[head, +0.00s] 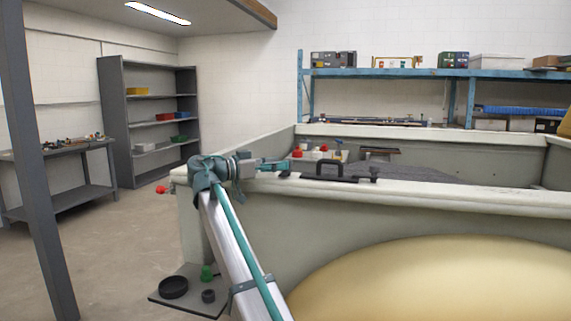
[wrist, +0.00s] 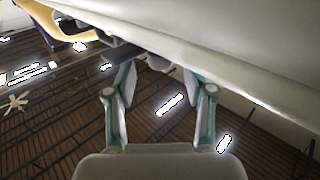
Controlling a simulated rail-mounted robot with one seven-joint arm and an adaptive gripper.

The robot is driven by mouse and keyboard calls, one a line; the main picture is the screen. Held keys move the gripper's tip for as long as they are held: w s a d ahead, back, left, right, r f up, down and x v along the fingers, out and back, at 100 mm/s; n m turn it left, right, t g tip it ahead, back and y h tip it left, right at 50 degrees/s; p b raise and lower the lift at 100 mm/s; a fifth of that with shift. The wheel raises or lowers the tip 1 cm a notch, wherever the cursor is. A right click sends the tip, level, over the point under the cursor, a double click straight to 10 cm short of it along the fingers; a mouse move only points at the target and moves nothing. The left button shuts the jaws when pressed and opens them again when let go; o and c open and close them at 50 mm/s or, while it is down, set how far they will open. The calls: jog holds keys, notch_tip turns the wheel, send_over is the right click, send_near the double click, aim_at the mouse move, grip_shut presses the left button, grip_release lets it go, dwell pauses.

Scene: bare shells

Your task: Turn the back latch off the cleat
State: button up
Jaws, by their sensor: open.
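A black fitting with a raised handle (head: 330,168) sits on the pale rim of the near shell wall, just right of my gripper in the head view. A short dark post (head: 374,174) stands at its right end, and a small dark piece (head: 285,173) lies at its left, by my fingertips. I cannot tell which of these is the back latch and which is the cleat. My gripper (head: 277,166) is level above the rim, pointing right. In the wrist view my gripper (wrist: 160,76) has its fingers apart. A grey shape (wrist: 158,63) shows beyond them, too unclear to name.
The shell rim (head: 480,197) runs on to the right, with a large tan rounded form (head: 430,280) below it. Red and white bottles (head: 317,154) stand behind the rim near my gripper. A dark platform (head: 190,303) holds round parts at lower left.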

jog(key=v, duration=0.8)
jog(key=shift+f, duration=0.1)
